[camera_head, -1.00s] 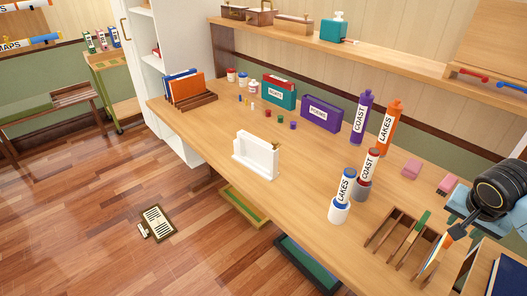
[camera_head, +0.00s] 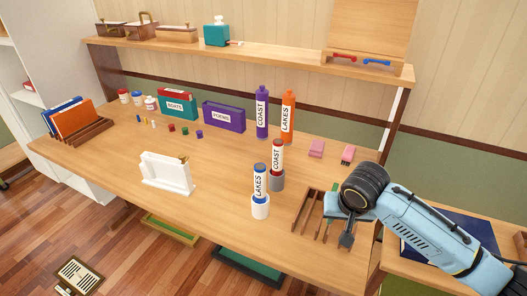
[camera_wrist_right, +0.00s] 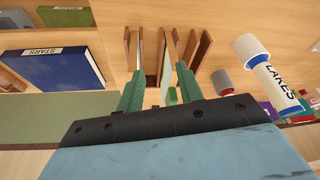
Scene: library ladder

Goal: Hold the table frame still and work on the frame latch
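The white table frame (camera_head: 166,176) stands upright on the long wooden table, left of its middle. A small brass-coloured piece, likely the frame latch (camera_head: 184,158), shows at its upper right corner. No gripper touches the frame. My right gripper (camera_head: 347,236) is far to the right, over the wooden slotted rack (camera_head: 304,212). In the right wrist view my right gripper's green fingers (camera_wrist_right: 159,92) stand apart, with the rack's slats beyond them. I cannot see anything clamped between them. My left gripper is not in view.
The LAKES tube (camera_head: 260,181) and COAST tube (camera_head: 277,158) stand in holders between frame and rack. Purple and orange bottles, the POEMS box (camera_head: 223,116) and small coloured pieces lie behind. A file rack (camera_head: 75,127) stands left. The table around the frame is mostly clear.

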